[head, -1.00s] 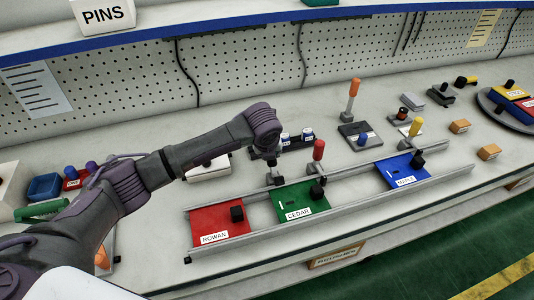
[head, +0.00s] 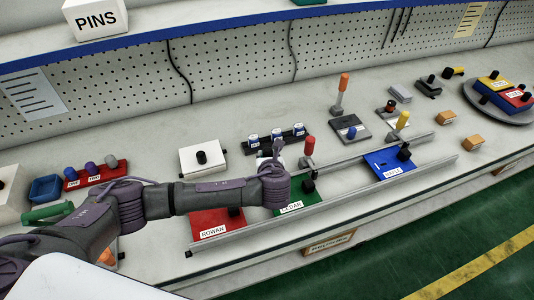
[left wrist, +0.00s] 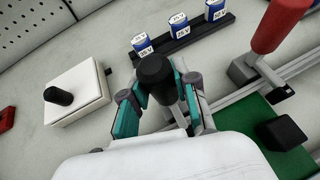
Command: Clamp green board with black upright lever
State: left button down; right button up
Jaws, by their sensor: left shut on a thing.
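The green board (head: 312,203), labelled CEDAR, lies between the rails, partly hidden by my left arm in the head view. Its corner and black knob also show at the lower right of the left wrist view (left wrist: 262,117). The black lever's handle (left wrist: 155,72) stands between the teal fingers of my left gripper (left wrist: 160,98) in the left wrist view. The gripper is shut on this handle. The lever's base is hidden. In the head view, my wrist covers most of the gripper and lever. My right gripper is out of view.
A red lever (head: 309,147) stands close to the right of my gripper. A holder with several blue-white parts (head: 276,136) and a white box (head: 202,160) stand behind. The red ROWAN board (head: 212,225) and blue board (head: 385,162) share the rails (head: 420,167).

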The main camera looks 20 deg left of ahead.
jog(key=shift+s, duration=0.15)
pick_arm(q)
jog(key=c, duration=0.9)
grip_release()
jog(key=shift+o, duration=0.2)
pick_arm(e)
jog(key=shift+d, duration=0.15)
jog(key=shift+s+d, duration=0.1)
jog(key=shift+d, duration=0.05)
pick_arm(q)
jog(key=v, duration=1.2)
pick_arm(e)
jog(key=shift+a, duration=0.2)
pick_arm(q)
jog(key=shift+d+f, duration=0.1)
jog(key=shift+f, duration=0.05)
